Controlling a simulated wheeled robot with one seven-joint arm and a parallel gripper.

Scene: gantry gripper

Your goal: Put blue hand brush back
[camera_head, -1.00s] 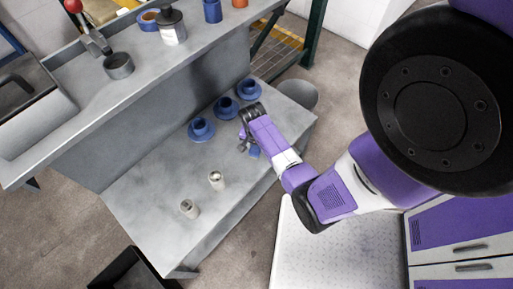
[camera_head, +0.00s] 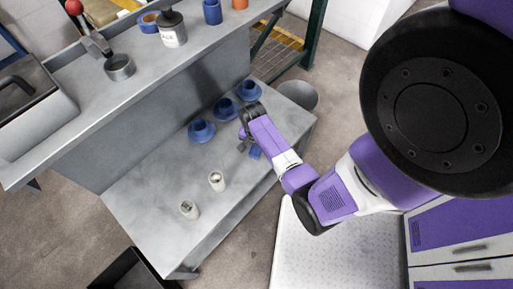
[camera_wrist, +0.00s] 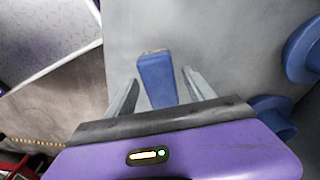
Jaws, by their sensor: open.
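The blue hand brush (camera_wrist: 157,78) lies on the grey lower bench, between the open fingers of my gripper (camera_wrist: 160,92) in the wrist view. I see a gap on each side of it, and its near part is hidden by the gripper body. In the head view a small blue part of the brush (camera_head: 255,153) shows beside my arm. My gripper (camera_head: 243,143) is low over the bench's right half there, and its fingertips are hard to make out.
Several blue cups on saucers (camera_head: 201,131) stand along the back of the lower bench (camera_head: 150,195). One saucer (camera_wrist: 303,52) is close to the gripper's right side. Two pale containers (camera_head: 216,181) stand nearer the front. The raised shelf (camera_head: 95,105) holds a lidded jar (camera_head: 173,35) and cups.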

